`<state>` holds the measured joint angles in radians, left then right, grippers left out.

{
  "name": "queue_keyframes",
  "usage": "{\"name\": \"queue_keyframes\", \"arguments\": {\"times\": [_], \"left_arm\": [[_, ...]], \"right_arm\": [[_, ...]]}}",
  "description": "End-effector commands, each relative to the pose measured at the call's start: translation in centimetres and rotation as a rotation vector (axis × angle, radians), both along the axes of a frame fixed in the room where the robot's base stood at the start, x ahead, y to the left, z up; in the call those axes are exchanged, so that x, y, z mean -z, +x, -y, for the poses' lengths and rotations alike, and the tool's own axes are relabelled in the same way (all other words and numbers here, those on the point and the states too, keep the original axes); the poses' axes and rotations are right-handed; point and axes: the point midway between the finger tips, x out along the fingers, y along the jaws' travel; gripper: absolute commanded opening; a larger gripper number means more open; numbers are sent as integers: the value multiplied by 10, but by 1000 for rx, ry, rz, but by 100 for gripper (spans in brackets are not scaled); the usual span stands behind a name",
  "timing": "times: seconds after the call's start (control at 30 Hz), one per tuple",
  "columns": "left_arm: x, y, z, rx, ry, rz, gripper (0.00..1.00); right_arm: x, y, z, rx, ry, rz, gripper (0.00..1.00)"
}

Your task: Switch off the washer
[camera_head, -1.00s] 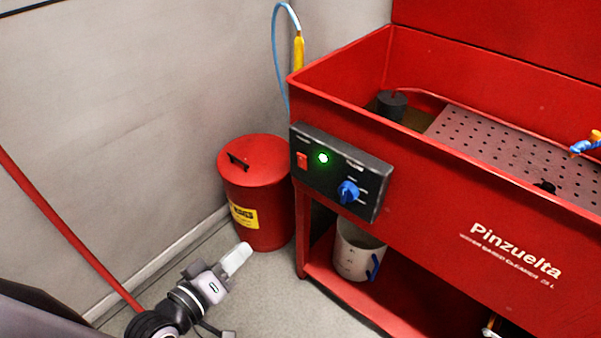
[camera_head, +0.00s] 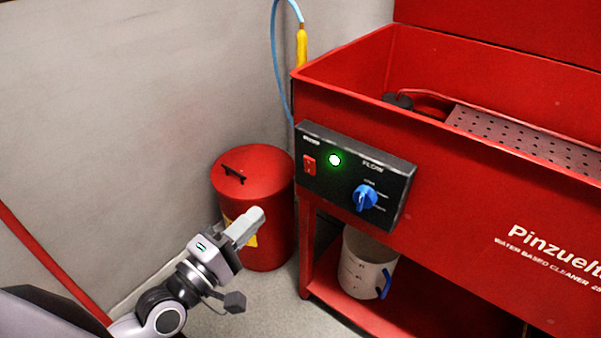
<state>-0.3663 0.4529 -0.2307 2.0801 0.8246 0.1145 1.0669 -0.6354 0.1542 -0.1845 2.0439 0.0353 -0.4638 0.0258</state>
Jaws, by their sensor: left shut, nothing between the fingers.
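The red parts washer (camera_head: 450,215) fills the right side of the head view. Its black control panel (camera_head: 330,190) on the front left corner carries a red rocker switch (camera_head: 309,165), a lit green lamp (camera_head: 335,160) and a blue flow knob (camera_head: 366,198). My left gripper (camera_head: 256,218) is shut and empty. It appears below and to the left of the panel, in front of the red bin in the picture, apart from the switch. My right gripper is out of view.
A red lidded bin (camera_head: 253,182) stands left of the washer by the wall. A white bucket (camera_head: 362,265) with a blue handle sits on the washer's lower shelf. A blue hose (camera_head: 275,60) with a yellow part hangs behind. A red hose or pole (camera_head: 45,258) runs at lower left.

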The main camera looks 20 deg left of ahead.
Motion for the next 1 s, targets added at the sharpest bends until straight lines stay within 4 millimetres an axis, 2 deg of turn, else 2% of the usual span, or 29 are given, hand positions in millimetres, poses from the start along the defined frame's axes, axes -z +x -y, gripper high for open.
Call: {"name": "queue_keyframes", "arguments": {"times": [0.2, 0.37, 1.0], "left_arm": [[0, 3, 1, -1, 2, 1, 0], [-3, 17, 6, -2, 1, 2, 0], [-15, 110, 40, 0, 2, 3, 0]], "right_arm": [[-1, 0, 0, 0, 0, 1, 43], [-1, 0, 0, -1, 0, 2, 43], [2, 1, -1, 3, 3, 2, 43]]}}
